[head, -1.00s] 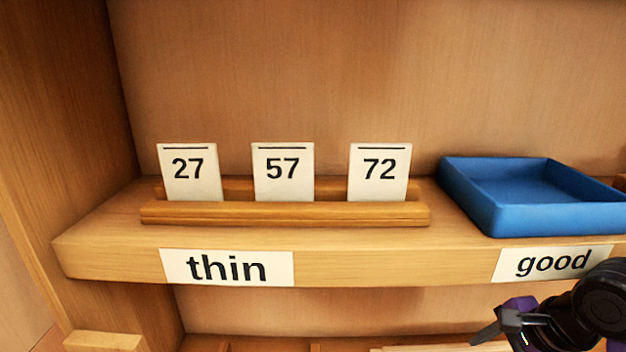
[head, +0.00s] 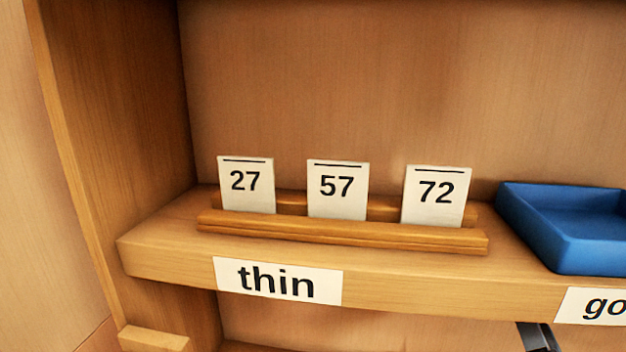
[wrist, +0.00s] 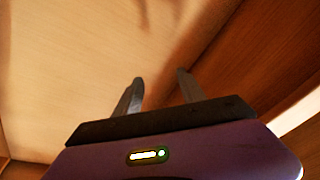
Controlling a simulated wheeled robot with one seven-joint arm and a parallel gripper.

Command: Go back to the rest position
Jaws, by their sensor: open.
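My gripper (wrist: 160,84) shows in the wrist view with its two grey fingers apart and nothing between them. Behind the fingers is a plain wooden surface. In the head view only a small dark part of my arm or gripper shows at the bottom edge, right of the middle, below the shelf. I cannot tell from there how far the gripper is from the shelf.
A wooden shelf (head: 170,262) carries a wooden rack (head: 340,236) with upright cards 27 (head: 245,190), 57 (head: 337,195) and 72 (head: 435,200). A blue tray (head: 580,252) stands at right. A "thin" label (head: 277,282) and a partly cut-off label (head: 600,306) are on the shelf edge.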

